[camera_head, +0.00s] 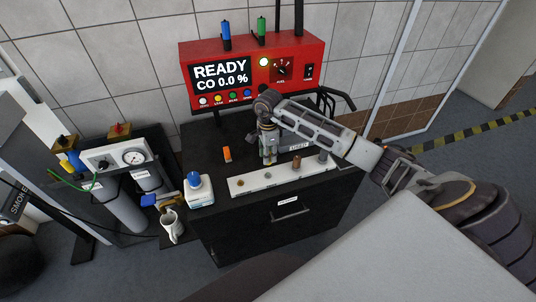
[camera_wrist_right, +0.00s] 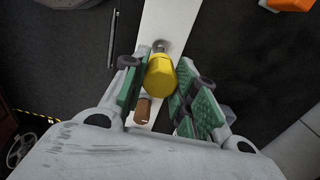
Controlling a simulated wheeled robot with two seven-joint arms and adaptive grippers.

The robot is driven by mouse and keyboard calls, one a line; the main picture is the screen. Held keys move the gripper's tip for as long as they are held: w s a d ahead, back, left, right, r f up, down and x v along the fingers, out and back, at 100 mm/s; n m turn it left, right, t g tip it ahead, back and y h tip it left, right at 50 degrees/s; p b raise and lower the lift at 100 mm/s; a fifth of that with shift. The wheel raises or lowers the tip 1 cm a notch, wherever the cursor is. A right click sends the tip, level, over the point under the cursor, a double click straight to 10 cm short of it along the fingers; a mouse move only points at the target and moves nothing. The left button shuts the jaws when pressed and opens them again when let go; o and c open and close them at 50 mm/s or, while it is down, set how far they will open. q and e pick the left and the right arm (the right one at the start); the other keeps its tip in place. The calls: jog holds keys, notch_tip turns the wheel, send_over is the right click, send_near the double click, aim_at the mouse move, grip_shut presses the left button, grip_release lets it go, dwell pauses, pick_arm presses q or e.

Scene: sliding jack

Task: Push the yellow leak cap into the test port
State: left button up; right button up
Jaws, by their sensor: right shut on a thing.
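The yellow leak cap (camera_wrist_right: 160,80) is between the green-padded fingers of my right gripper (camera_wrist_right: 160,88), which is shut on it. A metal port or fitting (camera_wrist_right: 160,45) shows just past the cap on the white strip; I cannot tell whether they touch. In the head view my right gripper (camera_head: 268,158) points down at the back edge of the white strip (camera_head: 252,182), and the cap is not clear there. The strip carries several small fittings. My left gripper is not in view.
A brown fitting (camera_wrist_right: 143,108) stands on the strip near the fingers. An orange block (camera_head: 227,153) lies on the black cabinet (camera_head: 205,145). A white jar with a blue top (camera_head: 199,188) and a mug (camera_head: 171,226) are at left. The red analyser (camera_head: 235,60) stands behind.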

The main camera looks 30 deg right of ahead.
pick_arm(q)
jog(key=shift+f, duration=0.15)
pick_arm(e)
jog(key=shift+f+b, duration=1.9)
jog(key=shift+f, duration=0.85)
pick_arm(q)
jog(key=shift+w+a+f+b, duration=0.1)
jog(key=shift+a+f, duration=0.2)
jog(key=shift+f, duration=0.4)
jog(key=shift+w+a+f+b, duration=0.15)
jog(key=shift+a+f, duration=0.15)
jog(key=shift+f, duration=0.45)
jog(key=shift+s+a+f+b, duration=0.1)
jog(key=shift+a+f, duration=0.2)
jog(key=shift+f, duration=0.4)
pick_arm(e)
jog(key=shift+f, duration=0.15)
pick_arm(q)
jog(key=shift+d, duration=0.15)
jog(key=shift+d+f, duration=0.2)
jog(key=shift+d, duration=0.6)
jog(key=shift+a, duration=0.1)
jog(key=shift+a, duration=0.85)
